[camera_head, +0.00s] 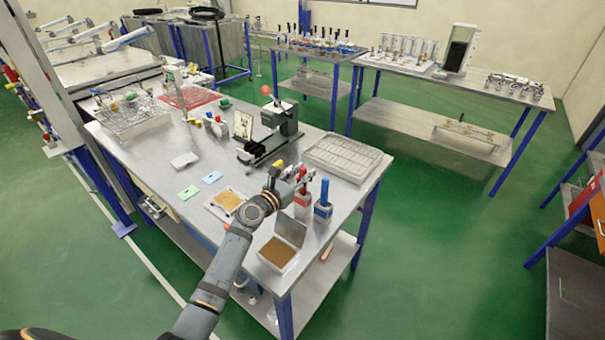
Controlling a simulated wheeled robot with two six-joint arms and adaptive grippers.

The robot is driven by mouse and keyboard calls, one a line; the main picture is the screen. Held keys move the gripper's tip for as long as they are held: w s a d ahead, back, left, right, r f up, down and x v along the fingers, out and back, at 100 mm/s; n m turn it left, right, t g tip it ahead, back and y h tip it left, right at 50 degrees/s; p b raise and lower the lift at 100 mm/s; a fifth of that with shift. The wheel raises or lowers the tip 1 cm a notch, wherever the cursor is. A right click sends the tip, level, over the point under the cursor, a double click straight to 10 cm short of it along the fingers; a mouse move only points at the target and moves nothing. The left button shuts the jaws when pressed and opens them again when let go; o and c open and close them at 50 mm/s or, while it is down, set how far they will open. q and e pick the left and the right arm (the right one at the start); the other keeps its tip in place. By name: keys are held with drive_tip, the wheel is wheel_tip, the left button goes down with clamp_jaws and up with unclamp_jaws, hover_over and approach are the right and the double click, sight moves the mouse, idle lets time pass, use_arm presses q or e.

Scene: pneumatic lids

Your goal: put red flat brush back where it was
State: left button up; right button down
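My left arm reaches up from the bottom, and its gripper (296,176) is over the front right part of the steel table (165,210). A small red piece, apparently the red flat brush (301,174), shows at the gripper's fingers, just above a red-marked container (303,204). The view is too small to tell whether the fingers are closed on it or whether the brush's lower end is inside the container. To the right, a blue-handled brush (324,191) stands upright in a blue-marked container (323,212). My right gripper is not in view.
An open box with tan contents (277,252) sits at the near corner, and a similar tray (229,199) lies left of my wrist. A clear tray (343,156) and a dark press (272,130) stand behind.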

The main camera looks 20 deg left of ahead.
use_arm(q)
drive_tip(key=shift+o, duration=0.4)
drive_tip(key=shift+r, duration=0.15)
drive_tip(key=shift+s+a, duration=0.1)
drive_tip(key=shift+s, duration=0.15)
drive_tip(key=v, duration=1.1)
drive_tip(key=shift+s, duration=0.25)
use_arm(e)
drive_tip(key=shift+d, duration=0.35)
use_arm(q)
drive_tip(key=shift+r, duration=0.1)
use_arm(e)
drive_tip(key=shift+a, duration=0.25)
